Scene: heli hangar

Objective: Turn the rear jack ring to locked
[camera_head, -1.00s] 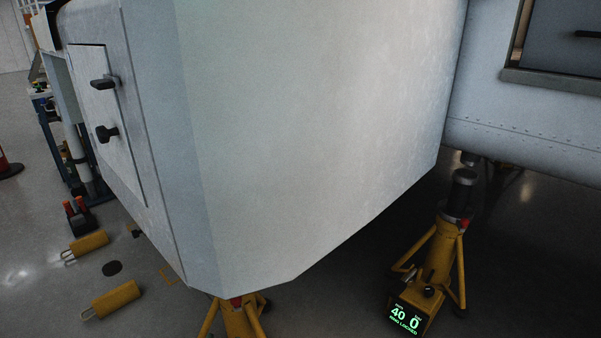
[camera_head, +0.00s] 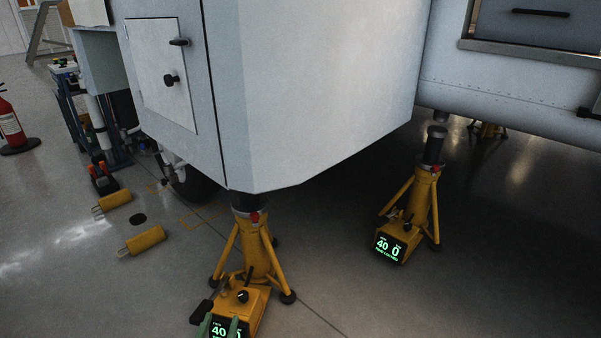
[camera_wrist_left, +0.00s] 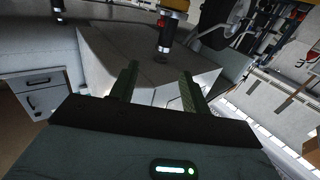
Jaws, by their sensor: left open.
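I cannot tell which is the rear one. My left gripper (camera_head: 220,323) is low in front of the near jack's display, partly covering it. In the left wrist view its green fingers (camera_wrist_left: 160,86) are apart with nothing between them.
The aircraft body (camera_head: 310,90) overhangs the near jack. Two yellow blocks (camera_head: 145,240) lie on the floor at left. A fire extinguisher (camera_head: 10,125) stands at the far left by a blue cart (camera_head: 88,115). Floor between the jacks is clear.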

